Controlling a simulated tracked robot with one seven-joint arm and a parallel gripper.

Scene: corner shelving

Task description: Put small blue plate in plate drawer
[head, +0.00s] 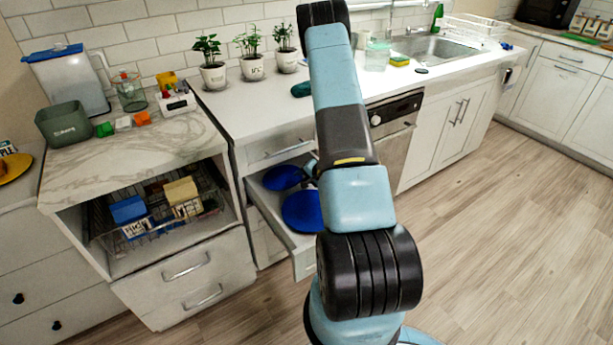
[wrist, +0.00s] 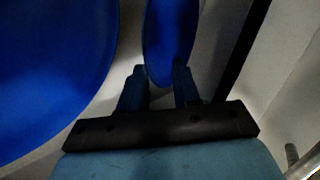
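The small blue plate (head: 282,177) lies toward the back of the open drawer (head: 259,203) in the head view. A larger blue plate (head: 303,211) lies in front of it in the same drawer. My gripper (head: 311,171) is low in the drawer, at the right of the small plate, partly hidden by my arm. In the wrist view my fingers (wrist: 160,82) are apart, with the near end of the small plate (wrist: 170,38) at the gap between them. I see no clear grip on it. The larger plate (wrist: 45,70) fills the left of that view.
A closed drawer (head: 280,147) sits above the open one. A wire basket (head: 150,225) with boxes is in the cabinet at left. Potted plants (head: 252,66) stand on the counter. The dishwasher (head: 393,125) is right of the drawers. The floor at right is clear.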

